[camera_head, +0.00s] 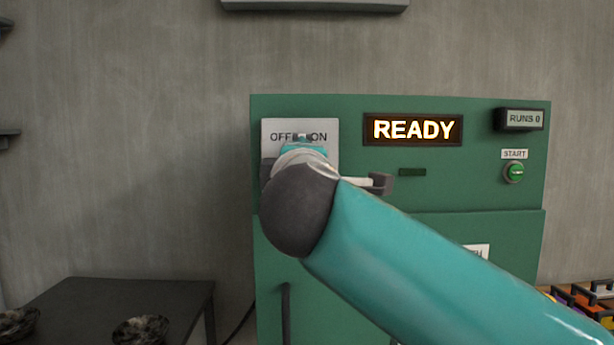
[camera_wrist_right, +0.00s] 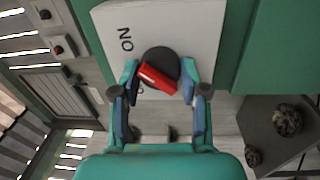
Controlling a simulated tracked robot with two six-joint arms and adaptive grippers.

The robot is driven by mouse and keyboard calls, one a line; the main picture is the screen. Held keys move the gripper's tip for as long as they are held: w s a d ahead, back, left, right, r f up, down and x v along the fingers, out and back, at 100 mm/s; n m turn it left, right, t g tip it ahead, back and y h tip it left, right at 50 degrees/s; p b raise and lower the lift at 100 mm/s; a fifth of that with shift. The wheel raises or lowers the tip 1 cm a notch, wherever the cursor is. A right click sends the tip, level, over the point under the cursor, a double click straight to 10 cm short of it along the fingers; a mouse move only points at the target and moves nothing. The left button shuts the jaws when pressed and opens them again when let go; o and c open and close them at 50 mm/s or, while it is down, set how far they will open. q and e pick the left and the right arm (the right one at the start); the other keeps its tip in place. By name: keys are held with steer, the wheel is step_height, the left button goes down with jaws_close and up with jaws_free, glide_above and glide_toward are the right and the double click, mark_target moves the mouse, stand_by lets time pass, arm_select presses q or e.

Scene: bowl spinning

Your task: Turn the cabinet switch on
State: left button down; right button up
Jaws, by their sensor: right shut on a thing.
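The green cabinet (camera_head: 400,195) stands ahead with a lit READY display (camera_head: 413,129). Its pale switch plate (camera_head: 328,150), labelled OFF and ON, is at the upper left of the cabinet front. My right arm reaches across from the right and covers most of the switch in the head view. In the right wrist view, the switch's dark round base (camera_wrist_right: 163,58) and red handle (camera_wrist_right: 156,78) show on the plate. My right gripper (camera_wrist_right: 159,82) has its fingers on either side of the red handle, shut on it. My left gripper is out of view.
A dark table (camera_head: 120,295) with rough bowl-like pieces stands at the lower left. Coloured crates (camera_head: 585,300) sit at the lower right.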

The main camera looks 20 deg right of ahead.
steer(key=shift+w+a+f+m+b, duration=0.15)
steer(key=shift+f+m+b, duration=0.25)
steer(key=shift+m, duration=0.4)
steer(key=o, duration=1.2)
steer(key=shift+r, duration=0.15)
steer(key=shift+c, duration=0.2)
steer(key=shift+r, duration=0.15)
steer(key=v, duration=1.2)
